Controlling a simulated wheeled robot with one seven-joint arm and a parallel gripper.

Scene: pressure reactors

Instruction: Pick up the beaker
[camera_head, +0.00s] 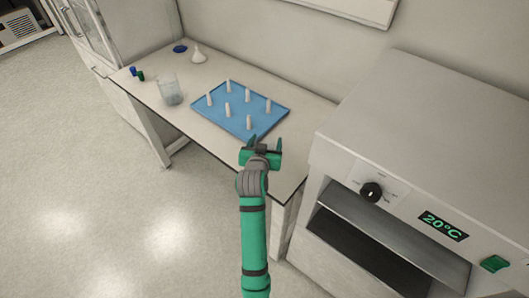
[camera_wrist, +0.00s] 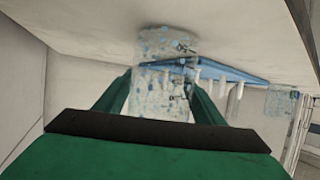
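A clear beaker (camera_head: 170,90) stands upright on the table's left part, left of the blue tray, in the head view. My gripper (camera_head: 264,142) is at the table's front edge, in front of the tray and well to the right of that beaker. Its two green fingers are spread. In the wrist view, which looks upside down, a clear speckled vessel (camera_wrist: 165,65) shows between and beyond my fingertips (camera_wrist: 158,85); I cannot tell whether they touch it, and the head view does not show it clearly. Another clear speckled shape (camera_wrist: 280,103) shows at the right.
The blue tray (camera_head: 204,119) holds several upright white vials and also shows in the wrist view (camera_wrist: 245,73). A large oven-like machine (camera_head: 420,100) stands close on the right.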

